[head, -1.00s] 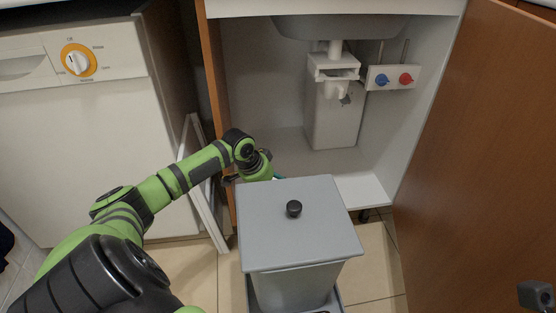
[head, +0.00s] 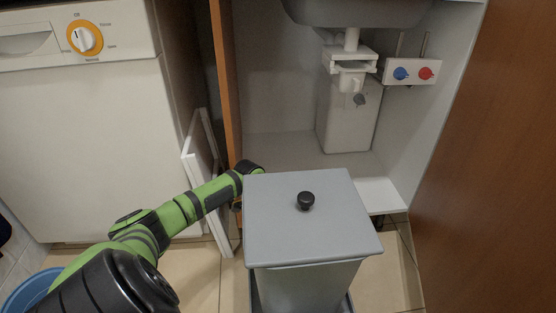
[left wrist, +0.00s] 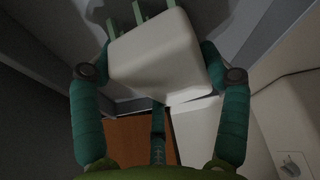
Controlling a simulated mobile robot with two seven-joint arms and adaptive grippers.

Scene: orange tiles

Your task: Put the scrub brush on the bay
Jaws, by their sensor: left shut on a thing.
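The scrub brush (left wrist: 160,58) shows in the left wrist view as a pale block with green bristle-like prongs at its top edge. My left gripper (left wrist: 158,62) is shut on it, with one teal finger at each side. In the head view my left arm reaches behind the grey bin, so the gripper and brush are hidden there. The open bay under the sink (head: 285,148) lies beyond the bin, with pale walls and floor. My right gripper is not in view.
The lidded grey bin (head: 275,225) stands in front of the bay. A white canister (head: 347,122) and pipe stand inside. A brown door (head: 480,170) is open on the right. A white panel (head: 200,175) leans beside the washing machine (head: 90,150). A blue tub (head: 25,293) is lower left.

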